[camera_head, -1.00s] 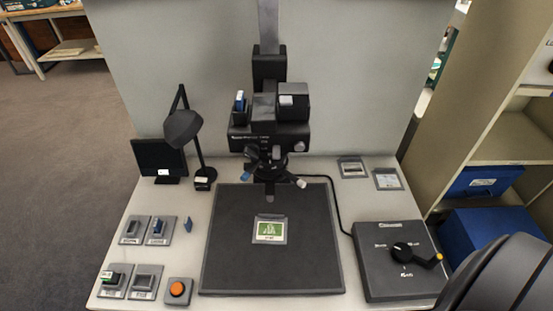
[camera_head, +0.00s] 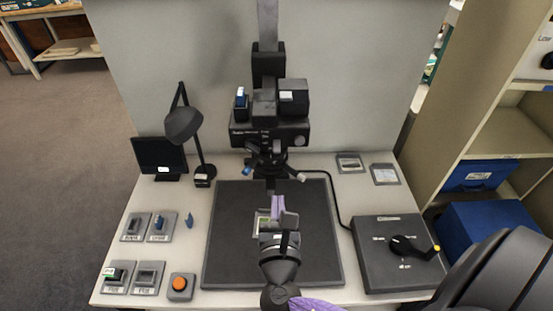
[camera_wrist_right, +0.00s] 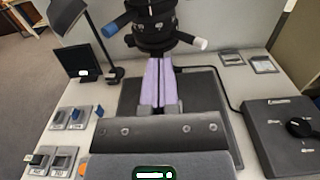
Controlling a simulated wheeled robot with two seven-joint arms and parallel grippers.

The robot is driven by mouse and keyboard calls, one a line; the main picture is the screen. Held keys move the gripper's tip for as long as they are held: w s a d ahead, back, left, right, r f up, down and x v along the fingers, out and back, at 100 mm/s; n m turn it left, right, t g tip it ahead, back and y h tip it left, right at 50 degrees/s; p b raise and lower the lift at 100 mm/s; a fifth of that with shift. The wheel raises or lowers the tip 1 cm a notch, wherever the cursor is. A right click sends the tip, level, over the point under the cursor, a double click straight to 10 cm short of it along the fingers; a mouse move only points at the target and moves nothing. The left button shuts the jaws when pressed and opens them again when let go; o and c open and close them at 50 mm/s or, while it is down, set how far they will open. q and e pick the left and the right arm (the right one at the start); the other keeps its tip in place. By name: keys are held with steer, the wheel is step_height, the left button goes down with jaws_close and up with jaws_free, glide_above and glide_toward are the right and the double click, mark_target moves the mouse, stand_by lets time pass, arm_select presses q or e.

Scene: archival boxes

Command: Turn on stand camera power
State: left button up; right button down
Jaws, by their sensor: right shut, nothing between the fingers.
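The stand camera (camera_head: 267,133) is a black body on a grey column above the dark baseboard (camera_head: 222,245). A blue switch (camera_head: 241,98) sits on its upper left, and a black block with a light label (camera_head: 293,97) on its upper right. The lens part with blue and white knobs also shows in the right wrist view (camera_wrist_right: 153,30). My right gripper (camera_head: 278,203) is over the baseboard, below the lens, pointing away from me. Its purple fingers are together and empty in the wrist view (camera_wrist_right: 160,83). My left gripper is out of view.
A desk lamp (camera_head: 184,125) and small dark monitor (camera_head: 160,156) stand at the back left. Grey switch plates and an orange button (camera_head: 179,283) are at the front left. A grey box with a black lever (camera_head: 404,245) is at the right.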

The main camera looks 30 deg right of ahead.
mark_target(276, 158)
steer(key=b+x, duration=0.1)
steer(key=x, duration=0.9)
steer(key=shift+w+f, duration=0.1)
steer(key=shift+w, duration=0.1)
steer(key=r, duration=0.1)
steer(key=s+r+p, duration=0.1)
steer(key=r, duration=0.2)
steer(key=shift+s+a+p, duration=0.2)
steer(key=shift+a+p, duration=0.15)
steer(key=shift+a, duration=0.05)
